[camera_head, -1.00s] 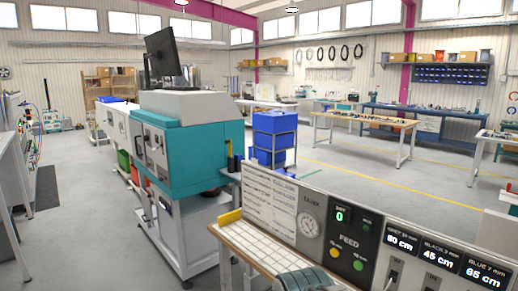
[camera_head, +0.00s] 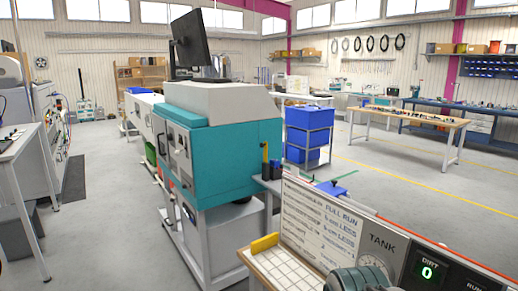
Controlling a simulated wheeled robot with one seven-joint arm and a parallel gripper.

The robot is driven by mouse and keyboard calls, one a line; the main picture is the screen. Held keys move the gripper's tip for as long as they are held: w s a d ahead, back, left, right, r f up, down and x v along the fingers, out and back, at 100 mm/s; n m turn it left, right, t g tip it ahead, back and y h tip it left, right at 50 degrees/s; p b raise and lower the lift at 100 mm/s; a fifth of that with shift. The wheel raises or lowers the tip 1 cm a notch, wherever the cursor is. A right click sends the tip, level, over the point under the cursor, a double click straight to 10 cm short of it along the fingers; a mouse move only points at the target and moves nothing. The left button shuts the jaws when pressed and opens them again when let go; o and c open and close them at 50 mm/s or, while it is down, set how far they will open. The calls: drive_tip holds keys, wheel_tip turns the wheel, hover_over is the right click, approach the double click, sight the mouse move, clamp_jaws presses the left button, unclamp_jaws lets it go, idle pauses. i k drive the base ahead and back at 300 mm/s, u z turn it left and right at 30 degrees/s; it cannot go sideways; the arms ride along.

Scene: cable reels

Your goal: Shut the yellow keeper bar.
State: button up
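No part that I can surely call the yellow keeper bar shows. A short yellow block (camera_head: 264,243) lies at the far left end of a white gridded tray (camera_head: 285,268) at the bottom of the head view; I cannot tell whether it is the bar. A smaller yellow upright piece (camera_head: 265,152) shows at the right side of the teal machine (camera_head: 235,155). A ribbed grey-green round thing (camera_head: 360,281) is cut off by the bottom edge. My gripper is not in view.
A panel with a printed sheet (camera_head: 320,222), a TANK gauge and a DIRT display (camera_head: 427,272) stands at the lower right. Blue bins on a rack (camera_head: 308,135) stand behind it. A wooden-topped table (camera_head: 420,116) is farther right. Grey floor (camera_head: 120,210) lies open at left.

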sight(264, 145)
drive_tip(key=z, duration=0.1)
drive_tip(key=k, duration=0.35)
drive_tip(key=u, duration=1.15)
drive_tip(key=i, duration=2.5)
drive_tip(key=z, duration=1.45)
drive_tip(key=i, duration=0.35)
drive_tip(key=z, duration=0.1)
